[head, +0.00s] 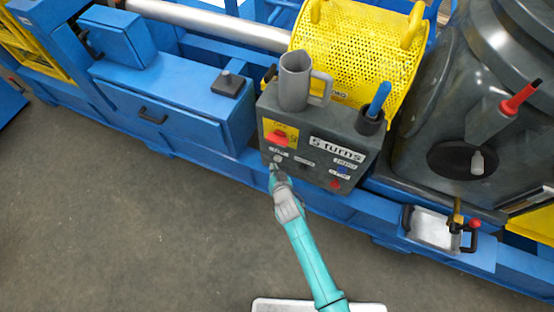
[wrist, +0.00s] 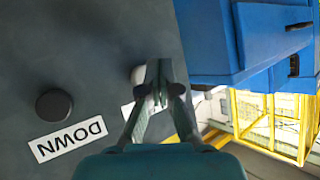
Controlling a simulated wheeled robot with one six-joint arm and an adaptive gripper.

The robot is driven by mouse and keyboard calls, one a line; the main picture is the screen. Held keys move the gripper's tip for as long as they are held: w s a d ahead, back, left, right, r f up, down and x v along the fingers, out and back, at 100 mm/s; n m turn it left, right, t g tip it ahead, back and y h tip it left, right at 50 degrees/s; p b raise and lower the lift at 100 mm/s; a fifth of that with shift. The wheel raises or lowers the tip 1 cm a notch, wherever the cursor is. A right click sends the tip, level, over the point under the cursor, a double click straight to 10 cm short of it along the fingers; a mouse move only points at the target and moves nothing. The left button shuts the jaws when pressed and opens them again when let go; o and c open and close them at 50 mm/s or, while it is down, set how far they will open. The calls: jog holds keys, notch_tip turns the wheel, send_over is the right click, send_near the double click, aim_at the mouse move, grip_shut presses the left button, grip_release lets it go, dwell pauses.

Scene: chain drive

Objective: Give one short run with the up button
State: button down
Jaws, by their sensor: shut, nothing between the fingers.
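The dark grey control box (head: 318,125) stands on the blue machine frame, with a "5 turns" label on its front. A pale round button (head: 278,158) sits at its lower left, below a red switch on a yellow plate (head: 277,138). In the wrist view the pale button (wrist: 137,75) is partly hidden behind my fingers, and its label (wrist: 128,109) is mostly covered. The black button (wrist: 53,105) beside it has an upside-down DOWN label (wrist: 68,139). My gripper (head: 273,170) is shut and empty, its tips (wrist: 160,75) at the pale button; I cannot tell whether they touch.
A grey mug (head: 294,82) and a dark cup with a blue-handled tool (head: 371,122) stand on the box. Blue (head: 343,170) and red (head: 336,184) buttons are at its lower right. A yellow perforated guard (head: 358,50) is behind. The floor (head: 150,220) in front is clear.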

jog(key=shift+w, duration=0.15)
jog(key=shift+w+d, duration=0.15)
jog(key=shift+w, duration=0.1)
jog(key=shift+w+d, duration=0.15)
jog(key=shift+w, duration=0.35)
dwell(1.9)
jog(key=shift+s, duration=0.15)
dwell(1.9)
jog(key=shift+s+a, duration=0.3)
jog(key=shift+s, duration=0.45)
jog(key=shift+s+a, duration=0.3)
jog(key=shift+s, duration=0.5)
jog(key=shift+s+a, duration=0.25)
jog(key=shift+s, duration=0.5)
jog(key=shift+s+a, duration=0.3)
jog(key=shift+s, duration=0.5)
